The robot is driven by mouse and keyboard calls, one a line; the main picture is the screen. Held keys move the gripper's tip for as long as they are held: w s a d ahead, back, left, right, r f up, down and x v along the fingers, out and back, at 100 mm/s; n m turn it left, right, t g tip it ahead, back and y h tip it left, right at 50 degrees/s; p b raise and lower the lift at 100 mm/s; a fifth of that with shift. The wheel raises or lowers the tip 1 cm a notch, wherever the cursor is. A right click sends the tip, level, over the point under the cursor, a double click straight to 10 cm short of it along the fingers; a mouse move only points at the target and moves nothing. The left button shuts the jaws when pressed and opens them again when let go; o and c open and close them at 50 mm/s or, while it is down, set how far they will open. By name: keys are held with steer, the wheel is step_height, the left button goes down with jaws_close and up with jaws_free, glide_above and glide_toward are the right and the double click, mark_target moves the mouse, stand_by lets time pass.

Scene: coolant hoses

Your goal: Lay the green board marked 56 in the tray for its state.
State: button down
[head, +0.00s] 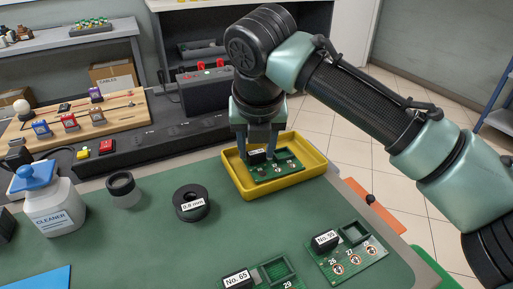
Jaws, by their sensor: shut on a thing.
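My gripper (257,146) points down over the yellow tray (313,188) and is shut on a green board (286,174). The board carries a black block with a white label, partly hidden between the fingers; I cannot read its number surely. The board is inside the tray's outline, low over or on its floor; I cannot tell which. Two more green boards lie on the bench at the front: one labelled No. 65 (268,273) and one whose label looks like No. 55 (354,262).
A black spool (191,203) marked 0.8 mm, a dark-topped jar (123,190) and a cleaner bottle (52,205) stand left of the tray. A blue sheet or tray (38,279) is at the front left. An orange piece (375,207) and a green one (430,265) show at the right edge.

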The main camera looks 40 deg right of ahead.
steer(key=shift+f, duration=0.1)
steer(key=shift+c, duration=1.8)
jaws_free()
steer(key=p+v, duration=0.3)
steer(key=v, duration=0.9)
steer(key=shift+p, duration=0.4)
